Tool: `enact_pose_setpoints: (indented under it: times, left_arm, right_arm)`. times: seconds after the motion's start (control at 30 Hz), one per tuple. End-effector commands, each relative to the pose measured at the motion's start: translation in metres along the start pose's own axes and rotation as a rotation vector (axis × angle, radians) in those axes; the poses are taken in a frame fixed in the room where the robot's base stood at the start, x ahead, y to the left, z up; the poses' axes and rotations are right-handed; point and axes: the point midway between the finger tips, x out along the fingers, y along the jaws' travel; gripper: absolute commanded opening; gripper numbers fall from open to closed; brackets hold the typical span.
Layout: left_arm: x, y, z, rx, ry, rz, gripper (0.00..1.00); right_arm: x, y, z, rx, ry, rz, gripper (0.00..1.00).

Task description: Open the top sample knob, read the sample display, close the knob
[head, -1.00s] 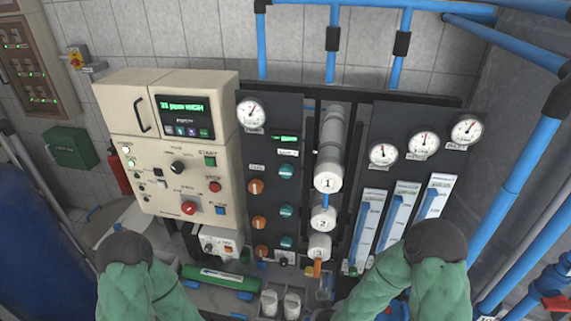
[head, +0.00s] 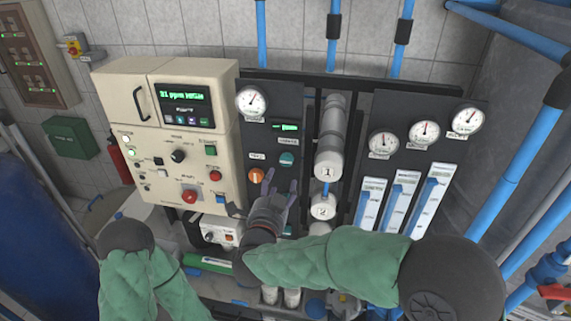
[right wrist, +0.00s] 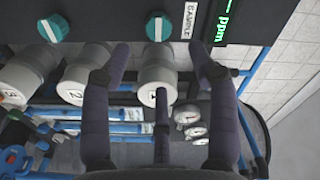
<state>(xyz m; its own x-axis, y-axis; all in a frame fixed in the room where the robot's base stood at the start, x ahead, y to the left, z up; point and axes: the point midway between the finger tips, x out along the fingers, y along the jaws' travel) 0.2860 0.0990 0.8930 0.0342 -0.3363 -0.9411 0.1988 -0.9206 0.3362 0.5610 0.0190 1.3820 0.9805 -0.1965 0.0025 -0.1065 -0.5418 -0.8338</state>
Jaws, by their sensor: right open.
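The top sample knob (head: 287,159) is the upper teal knob on the black panel, below the small green sample display (head: 287,127). In the right wrist view the knob (right wrist: 158,27) sits beside the SAMPLE label, apart from the fingers. The display (right wrist: 225,22) there shows "ppm", but its figure cannot be read. My right gripper (head: 283,186) is open and empty, just below the top knob in the head view. Its spread fingers also show in the right wrist view (right wrist: 160,52). My left arm shows at lower left, but its gripper is out of view.
An orange knob (head: 256,175) is left of the teal one. Numbered white cylinders (head: 328,165) stand close on the right. A second teal knob (right wrist: 53,28) shows in the wrist view. A beige control box (head: 165,140) stands left; gauges (head: 424,131) and flow tubes (head: 400,200) are right.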

Motion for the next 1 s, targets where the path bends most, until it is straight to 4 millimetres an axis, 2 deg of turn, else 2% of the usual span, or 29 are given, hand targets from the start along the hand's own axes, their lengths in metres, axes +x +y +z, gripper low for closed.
enact_pose_setpoints:
  times: [0.3,0.5,0.7,0.97,1.0]
  left_arm:
    - [-0.009,0.003,0.0,0.0,0.0,0.0,0.4]
    - [-0.012,0.004,0.0,0.0,0.0,0.0,0.4]
    - [-0.013,0.005,0.001,0.0,0.0,0.0,0.4]
    - [-0.013,0.005,0.001,0.0,0.0,0.0,0.4]
    - [-0.013,0.005,0.001,0.0,0.0,0.0,0.4]
  right_arm:
    - [0.057,0.001,-0.001,-0.002,0.0,0.003,0.6]
    - [0.083,0.0,0.0,-0.002,-0.001,0.001,0.6]
    - [0.092,0.001,0.001,-0.003,-0.002,0.001,0.6]
    - [0.093,0.001,0.001,-0.003,-0.002,0.001,0.6]
    - [0.093,0.001,0.001,-0.003,-0.002,0.001,0.49]
